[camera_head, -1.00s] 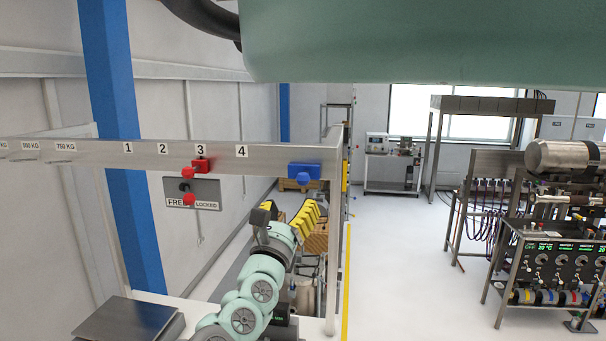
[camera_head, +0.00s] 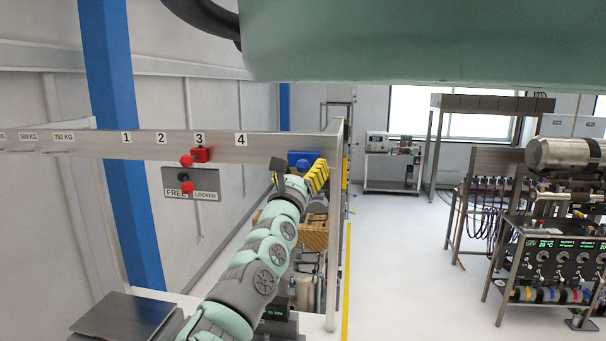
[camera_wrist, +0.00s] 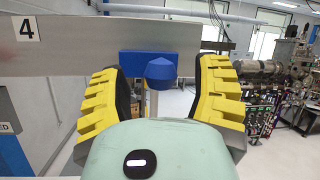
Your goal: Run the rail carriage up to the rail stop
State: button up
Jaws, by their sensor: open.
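A blue block with a blue knob, seemingly the rail carriage (camera_head: 303,156), sits on the grey metal rail (camera_head: 270,147) right of mark 4. A red block with a red knob, seemingly the rail stop (camera_head: 201,154), sits at mark 3, left of the carriage. My gripper (camera_head: 298,170) is open in front of the carriage. In the wrist view the carriage (camera_wrist: 140,65) lies beyond my open yellow-padded fingers (camera_wrist: 160,75). Its knob (camera_wrist: 161,72) shows between them, with clear gaps on both sides. The stop is out of the wrist view.
A plate (camera_head: 208,183) marked FREE and LOCKED hangs below the rail near the stop, with a dark knob and a red handle. An upright post (camera_head: 333,230) stands at the rail's right end. The rail between carriage and stop is clear.

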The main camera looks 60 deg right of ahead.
jog(key=shift+w+d+r, duration=0.1)
jog(key=shift+d+r, duration=0.2)
jog(key=shift+d, duration=0.1)
jog(key=shift+o, duration=0.2)
grip_shut()
dwell(0.4)
